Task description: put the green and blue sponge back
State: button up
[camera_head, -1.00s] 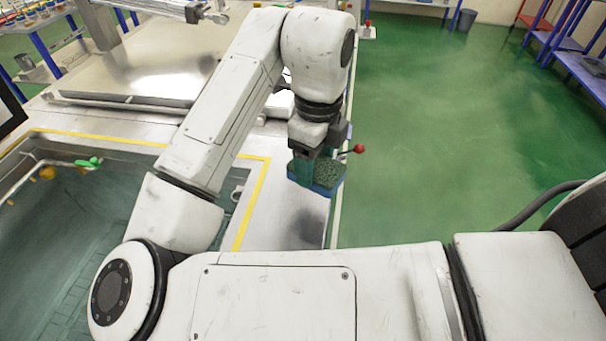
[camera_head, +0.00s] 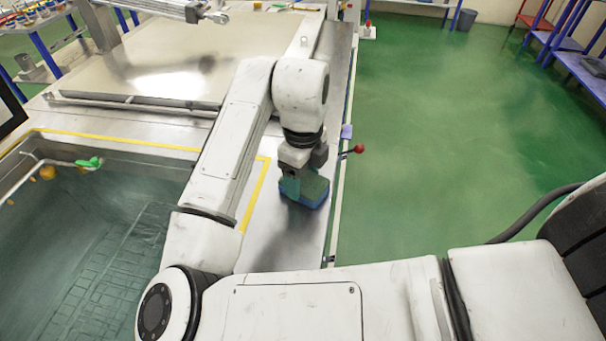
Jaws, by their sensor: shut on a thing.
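The green and blue sponge (camera_head: 313,190) is at my gripper, over the metal strip between the yellow line and the counter's right edge. Its top is green and its lower side is blue. My gripper (camera_head: 301,178) points down and is shut on the sponge. The sponge is low over the metal surface; I cannot tell whether it touches it.
A sunken tank (camera_head: 95,225) lies to the left, edged by a yellow line. A red-knobbed lever (camera_head: 358,149) sticks out at the counter's right edge. A large flat metal plate (camera_head: 170,60) is behind. The metal strip (camera_head: 285,240) in front of the sponge is clear.

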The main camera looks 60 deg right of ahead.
aim_at(303, 180)
jog(key=shift+f, duration=0.15)
jog(key=o, duration=1)
notch_tip(303, 180, up, 12)
jog(key=shift+r, duration=0.2)
